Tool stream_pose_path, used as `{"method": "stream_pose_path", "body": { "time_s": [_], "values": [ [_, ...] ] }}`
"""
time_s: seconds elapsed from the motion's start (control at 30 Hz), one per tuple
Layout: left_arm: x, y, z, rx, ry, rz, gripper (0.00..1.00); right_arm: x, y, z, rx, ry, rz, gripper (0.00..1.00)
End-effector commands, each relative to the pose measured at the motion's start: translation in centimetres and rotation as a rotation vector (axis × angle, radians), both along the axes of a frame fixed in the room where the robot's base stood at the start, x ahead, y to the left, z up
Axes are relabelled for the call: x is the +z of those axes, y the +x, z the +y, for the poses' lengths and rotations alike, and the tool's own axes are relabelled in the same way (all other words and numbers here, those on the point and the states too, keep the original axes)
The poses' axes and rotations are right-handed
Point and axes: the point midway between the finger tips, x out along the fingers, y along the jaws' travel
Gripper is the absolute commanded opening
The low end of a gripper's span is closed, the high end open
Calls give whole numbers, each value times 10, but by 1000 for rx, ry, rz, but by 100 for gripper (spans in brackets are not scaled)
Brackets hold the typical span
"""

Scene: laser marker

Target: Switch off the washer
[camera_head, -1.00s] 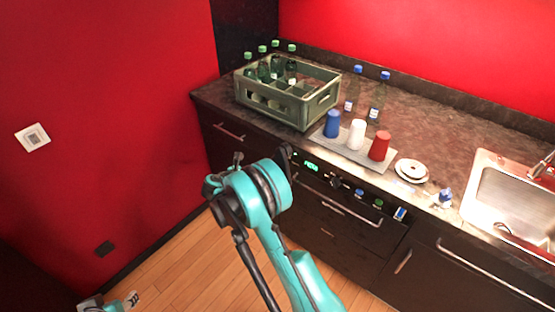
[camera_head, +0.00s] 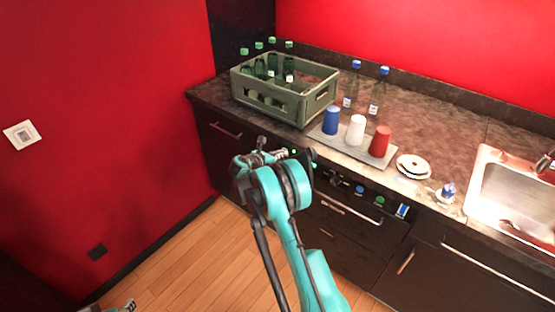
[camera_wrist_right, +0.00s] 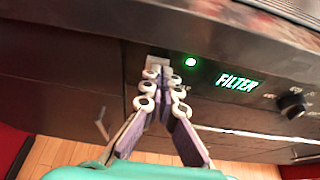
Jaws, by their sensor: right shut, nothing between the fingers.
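The washer is the dark built-in machine under the counter; its front (camera_head: 340,228) has a bar handle. In the right wrist view its panel shows a lit round green light (camera_wrist_right: 190,62), a green display (camera_wrist_right: 238,82) reading "FILTER", and a dark knob (camera_wrist_right: 291,105). My right gripper (camera_head: 284,153) is at the panel's left end, partly hidden by my own wrist. In the right wrist view the right gripper (camera_wrist_right: 160,68) is shut and empty, its tips just left of the green light. I cannot tell whether they touch the panel.
A sink (camera_head: 508,195) is at right.

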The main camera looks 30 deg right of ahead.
Motion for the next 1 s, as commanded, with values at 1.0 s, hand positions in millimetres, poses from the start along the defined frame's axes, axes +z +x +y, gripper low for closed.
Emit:
{"method": "stream_pose_path", "body": {
  "time_s": [1.0],
  "values": [
    [21, 0, 0, 0, 0, 0, 40, 13, 2, -7, -4, 125, 55, 0]
  ]
}}
